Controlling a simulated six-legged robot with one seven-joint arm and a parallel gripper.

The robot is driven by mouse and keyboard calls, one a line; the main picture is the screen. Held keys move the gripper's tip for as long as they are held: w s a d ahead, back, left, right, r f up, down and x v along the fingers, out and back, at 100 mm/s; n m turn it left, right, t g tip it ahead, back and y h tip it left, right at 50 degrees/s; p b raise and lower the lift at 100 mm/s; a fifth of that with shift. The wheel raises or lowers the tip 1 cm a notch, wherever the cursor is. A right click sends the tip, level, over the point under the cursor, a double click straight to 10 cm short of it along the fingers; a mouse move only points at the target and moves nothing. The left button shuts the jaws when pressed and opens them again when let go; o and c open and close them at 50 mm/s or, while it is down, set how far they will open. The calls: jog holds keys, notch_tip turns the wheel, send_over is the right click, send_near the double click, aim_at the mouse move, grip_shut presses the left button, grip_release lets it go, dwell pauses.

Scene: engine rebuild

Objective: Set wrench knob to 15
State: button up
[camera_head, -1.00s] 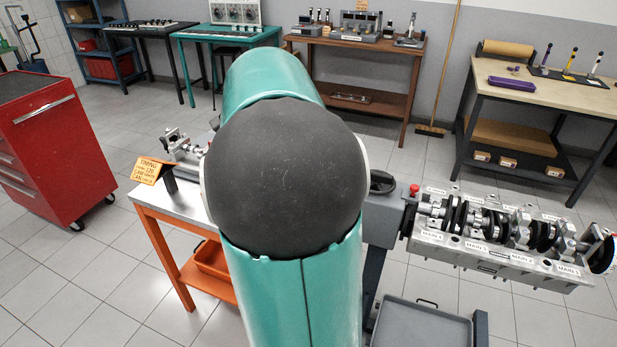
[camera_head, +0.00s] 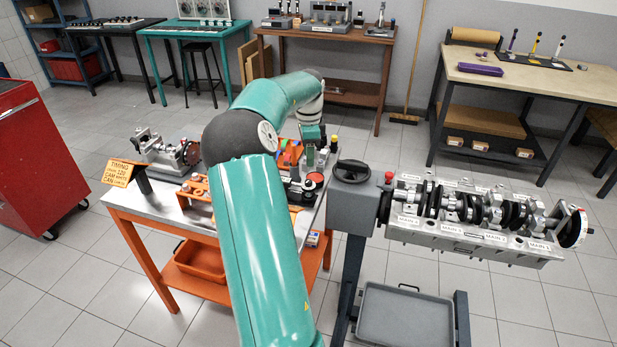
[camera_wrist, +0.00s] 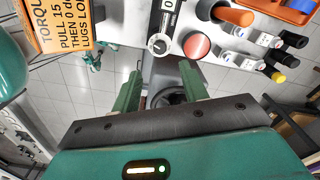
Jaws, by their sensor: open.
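The wrench knob (camera_wrist: 158,44) is a small round dial with a light pointer on a dark block, at the top middle of the wrist view. A white window (camera_wrist: 170,5) above it shows a digit that looks like 0, partly cut off by the frame edge. My gripper (camera_wrist: 161,88) is open and empty. Its two green fingers point toward the knob and stand apart from it. In the head view my gripper (camera_head: 310,142) is over the right part of the orange-framed bench, and the knob cannot be made out there.
A red round disc (camera_wrist: 196,46) lies right of the knob. Several dark-capped bottles (camera_wrist: 270,60) stand farther right. An orange torque sign (camera_wrist: 62,25) is at upper left. The engine block (camera_head: 480,225) on its stand is right of the bench (camera_head: 150,208).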

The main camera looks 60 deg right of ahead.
aim_at(308, 181)
notch_tip(308, 181, down, 9)
jog(key=shift+f, duration=0.15)
grip_shut()
